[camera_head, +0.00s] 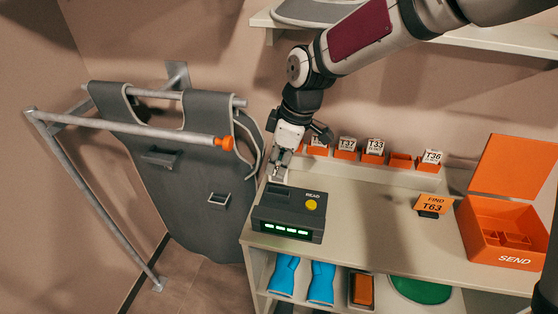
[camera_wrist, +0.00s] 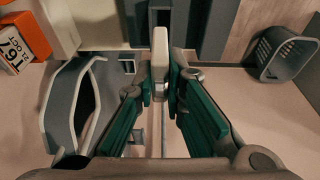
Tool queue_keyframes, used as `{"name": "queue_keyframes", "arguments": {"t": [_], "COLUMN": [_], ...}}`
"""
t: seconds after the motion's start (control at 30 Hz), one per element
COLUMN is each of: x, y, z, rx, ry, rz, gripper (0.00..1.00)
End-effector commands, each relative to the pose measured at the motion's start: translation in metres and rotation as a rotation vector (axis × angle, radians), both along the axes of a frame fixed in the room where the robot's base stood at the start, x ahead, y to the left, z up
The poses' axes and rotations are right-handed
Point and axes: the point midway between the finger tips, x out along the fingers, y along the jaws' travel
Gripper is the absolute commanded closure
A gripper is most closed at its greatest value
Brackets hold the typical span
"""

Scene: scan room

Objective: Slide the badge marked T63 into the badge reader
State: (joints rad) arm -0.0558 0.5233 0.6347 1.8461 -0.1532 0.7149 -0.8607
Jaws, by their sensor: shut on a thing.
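The badge reader (camera_head: 288,217), a dark grey box marked READ with a yellow dot and a lit green strip, stands at the left end of the counter. My gripper (camera_head: 281,163) points down just above and behind the reader's back left part. It is shut on a thin pale badge, which shows edge-on between the green pads in the wrist view (camera_wrist: 160,45). The badge's face and marking are hidden. I cannot tell whether its lower edge touches the reader. An orange card (camera_head: 433,204) reads FIND T63.
Orange holders with badges T37 (camera_head: 347,144), T33 (camera_head: 375,146) and T36 (camera_head: 432,157) line the back. One holder (camera_head: 401,161) is empty. An orange SEND box (camera_head: 503,231) stands right. A grey apron (camera_head: 190,150) hangs on a rail at left. The counter's middle is clear.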

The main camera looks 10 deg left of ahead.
Motion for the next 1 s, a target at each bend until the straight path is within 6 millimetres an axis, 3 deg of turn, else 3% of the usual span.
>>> {"name": "queue_keyframes", "arguments": {"t": [1.0], "x": [0.000], "y": [0.000], "z": [-0.043], "rx": [-0.001], "ry": [0.001], "rz": [-0.001], "gripper": [1.00]}}
